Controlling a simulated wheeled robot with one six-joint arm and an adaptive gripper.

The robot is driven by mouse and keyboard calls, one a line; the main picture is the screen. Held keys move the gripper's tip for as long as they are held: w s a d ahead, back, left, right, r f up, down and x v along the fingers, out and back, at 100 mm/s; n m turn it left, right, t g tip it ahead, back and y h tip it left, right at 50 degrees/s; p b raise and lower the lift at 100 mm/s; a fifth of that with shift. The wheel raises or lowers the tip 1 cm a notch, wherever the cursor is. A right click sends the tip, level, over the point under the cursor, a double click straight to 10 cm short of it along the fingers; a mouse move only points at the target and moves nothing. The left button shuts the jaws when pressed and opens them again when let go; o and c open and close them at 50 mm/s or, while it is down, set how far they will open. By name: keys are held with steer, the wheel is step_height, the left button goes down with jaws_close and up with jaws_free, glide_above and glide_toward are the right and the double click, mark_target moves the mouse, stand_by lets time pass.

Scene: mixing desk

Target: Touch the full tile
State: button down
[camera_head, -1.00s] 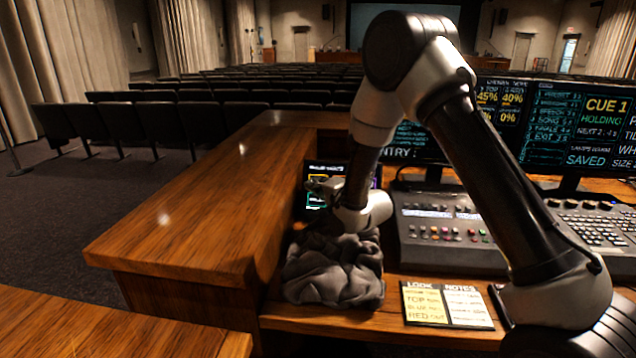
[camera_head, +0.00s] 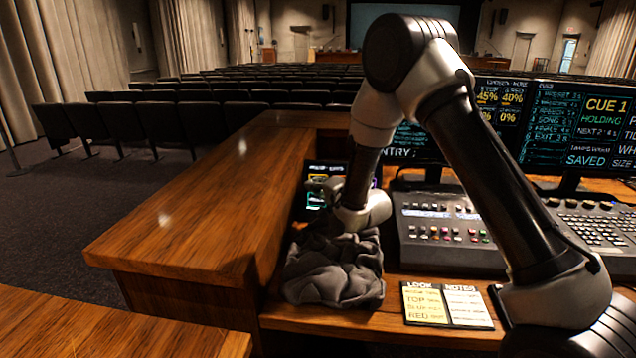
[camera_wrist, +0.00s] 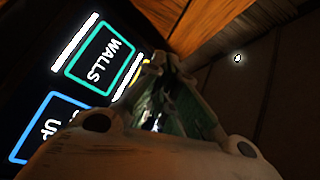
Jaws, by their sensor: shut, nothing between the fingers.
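A small touch screen (camera_head: 312,203) stands upright at the left end of the desk, partly hidden by my gripper. In the wrist view it shows a green-framed tile reading WALLS (camera_wrist: 100,58) and a blue-framed tile with UP (camera_wrist: 45,128) legible. A bit of yellow (camera_wrist: 146,62) shows beside my fingers. I cannot read a tile marked full; it may be hidden behind my gripper. My gripper (camera_head: 328,188) is shut and empty, in front of the screen and above the grey cloth. It fills the lower middle of the wrist view (camera_wrist: 158,75). I cannot tell whether it touches the screen.
A crumpled grey cloth (camera_head: 335,275) lies just below my gripper. A notes sheet (camera_head: 447,305) lies to its right. A control console (camera_head: 445,235) and monitors (camera_head: 578,125) stand further right. A wooden counter (camera_head: 190,230) runs along the left, its top clear.

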steer(key=shift+s+a+r, duration=0.1)
steer(key=shift+s+r, duration=0.2)
steer(key=shift+s, duration=0.35)
steer(key=shift+s, duration=0.1)
steer(key=s, duration=0.1)
steer(key=s+r, duration=0.2)
steer(key=s, duration=0.1)
steer(key=shift+a+r, duration=0.2)
steer(key=shift+a, duration=0.2)
stand_by(0.4)
